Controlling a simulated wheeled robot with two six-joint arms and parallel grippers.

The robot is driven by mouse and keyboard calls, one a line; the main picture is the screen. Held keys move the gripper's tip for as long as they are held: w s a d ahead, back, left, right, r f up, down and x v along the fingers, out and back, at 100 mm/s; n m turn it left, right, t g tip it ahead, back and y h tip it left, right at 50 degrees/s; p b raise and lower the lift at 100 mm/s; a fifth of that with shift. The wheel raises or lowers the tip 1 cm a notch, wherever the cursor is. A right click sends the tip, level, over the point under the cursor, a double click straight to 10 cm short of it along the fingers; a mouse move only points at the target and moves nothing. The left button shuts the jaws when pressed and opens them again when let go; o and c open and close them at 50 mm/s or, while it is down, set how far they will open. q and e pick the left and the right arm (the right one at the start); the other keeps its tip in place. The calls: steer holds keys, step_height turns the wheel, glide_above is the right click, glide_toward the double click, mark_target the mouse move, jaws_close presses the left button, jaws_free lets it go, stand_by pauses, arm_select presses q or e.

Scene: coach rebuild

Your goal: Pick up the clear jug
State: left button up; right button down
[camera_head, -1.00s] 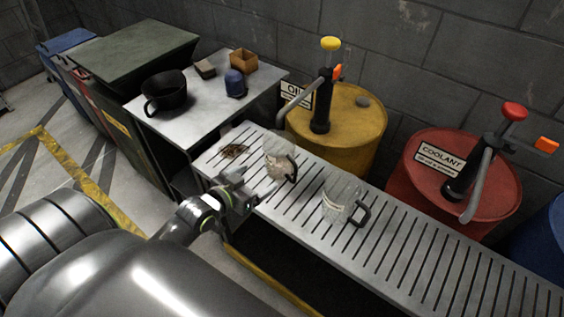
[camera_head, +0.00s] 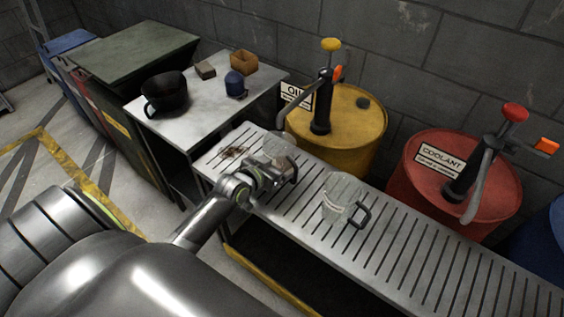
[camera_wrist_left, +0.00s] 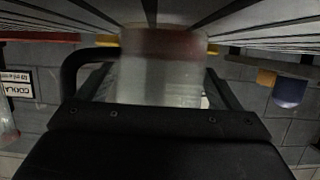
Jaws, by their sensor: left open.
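Two see-through jugs with dark handles stand upright on the slatted metal bench. The left jug (camera_head: 279,150) is partly hidden by my left gripper (camera_head: 272,174). The right jug (camera_head: 340,193) stands apart, with its handle to the right. My left gripper is open at the left jug. In the left wrist view, which looks upside down, that jug (camera_wrist_left: 160,72) fills the space between the two dark fingers, with its handle to the left. I cannot tell whether the fingers touch it. My right gripper is not in view.
The slatted bench (camera_head: 420,262) is clear to the right, with a dark stain (camera_head: 234,151) at its left end. Behind stand a yellow oil drum (camera_head: 345,150) and a red coolant drum (camera_head: 435,205) with pumps. A side table (camera_head: 205,115) holds a black pot (camera_head: 166,92).

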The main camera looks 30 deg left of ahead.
arm_select(q)
steer(key=c, duration=0.8)
steer(key=shift+c, duration=0.8)
steer(key=shift+r, duration=0.15)
